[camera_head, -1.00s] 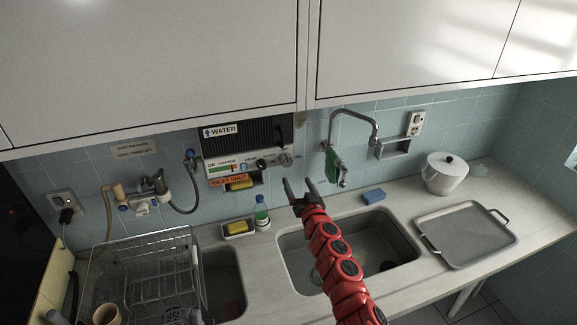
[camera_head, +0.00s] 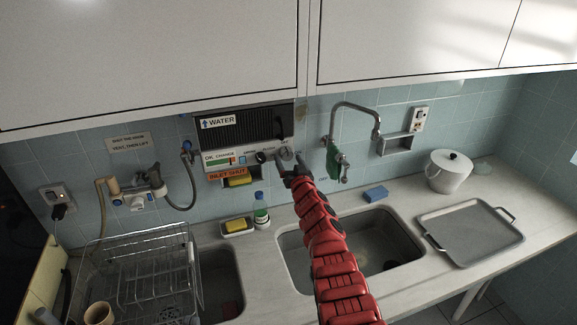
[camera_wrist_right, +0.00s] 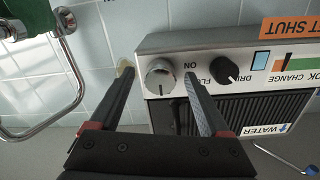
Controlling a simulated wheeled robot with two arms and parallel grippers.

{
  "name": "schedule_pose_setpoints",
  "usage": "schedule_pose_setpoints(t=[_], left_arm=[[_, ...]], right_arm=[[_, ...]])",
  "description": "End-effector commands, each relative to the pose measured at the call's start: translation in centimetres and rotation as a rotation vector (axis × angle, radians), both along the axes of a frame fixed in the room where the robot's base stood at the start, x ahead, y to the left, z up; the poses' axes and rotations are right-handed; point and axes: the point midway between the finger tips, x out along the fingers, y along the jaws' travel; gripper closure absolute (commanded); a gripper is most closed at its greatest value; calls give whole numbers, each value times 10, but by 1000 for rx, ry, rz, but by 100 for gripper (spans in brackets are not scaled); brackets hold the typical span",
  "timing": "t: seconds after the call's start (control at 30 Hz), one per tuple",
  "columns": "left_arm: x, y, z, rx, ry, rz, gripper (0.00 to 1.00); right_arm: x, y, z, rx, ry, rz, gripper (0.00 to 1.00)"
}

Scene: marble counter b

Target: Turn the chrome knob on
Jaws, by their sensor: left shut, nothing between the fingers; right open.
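The chrome knob (camera_wrist_right: 160,77) is on the front of the water heater panel (camera_wrist_right: 250,62), with the label "ON" beside it. In the head view the chrome knob (camera_head: 285,155) sits at the panel's right end, partly behind my gripper. My right gripper (camera_wrist_right: 157,70) is open, with one fingertip on each side of the knob in the wrist view. I cannot tell whether the fingers touch it. In the head view my right gripper (camera_head: 291,168) is at the end of the red arm, just in front of the knob. My left gripper is not in view.
A black knob (camera_wrist_right: 223,70) sits beside the chrome one. A faucet (camera_head: 352,125) with a green cloth (camera_head: 334,160) is close on the right. A soap bottle (camera_head: 261,211) stands below left. The sink (camera_head: 350,245) lies under my arm.

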Motion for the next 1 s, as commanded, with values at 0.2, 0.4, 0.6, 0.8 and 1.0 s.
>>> schedule_pose_setpoints(t=[0.2, 0.4, 0.6, 0.8, 1.0], left_arm=[[0, 0, -5, 0, 0, 0, 100], [0, 0, -5, 0, 0, 0, 100], [0, 0, -5, 0, 0, 0, 100], [0, 0, -5, 0, 0, 0, 100], [0, 0, -5, 0, 0, 0, 100]], right_arm=[[4, 1, 3, -2, -4, 1, 20], [4, 1, 3, -2, -4, 1, 20], [4, 1, 3, -2, -3, 2, 56], [4, 1, 3, -2, -3, 2, 92], [4, 1, 3, -5, -4, 2, 100]])
